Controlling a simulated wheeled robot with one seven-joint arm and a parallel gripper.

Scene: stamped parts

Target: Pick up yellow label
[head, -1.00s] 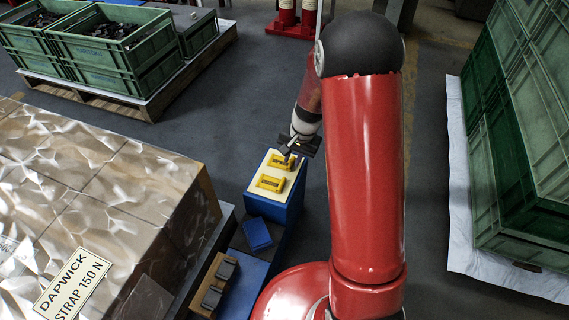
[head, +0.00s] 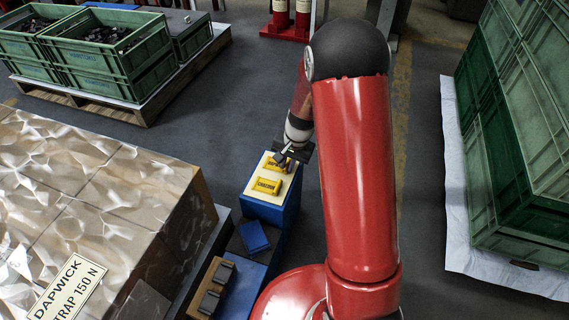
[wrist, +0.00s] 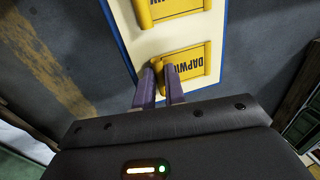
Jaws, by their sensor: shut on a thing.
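Two yellow labels with dark lettering lie on the pale top of a blue stand (head: 262,211). The near yellow label (head: 267,187) is apart from my gripper. The far yellow label (head: 273,164) is partly hidden by my gripper (head: 284,158). In the wrist view my gripper (wrist: 161,72) is shut on the left end of one yellow label (wrist: 194,62), with a yellow end showing between the fingers. This label still appears to be over the pale top. The other yellow label (wrist: 172,8) is cut off at the top of that view.
A blue block (head: 254,236) and dark parts on a wooden holder (head: 212,287) sit on the lower blue surface in front. A wrapped carton stack (head: 120,190) stands left. Green crates stand right (head: 510,130) and on a pallet (head: 140,108) at back left. Floor behind the stand is clear.

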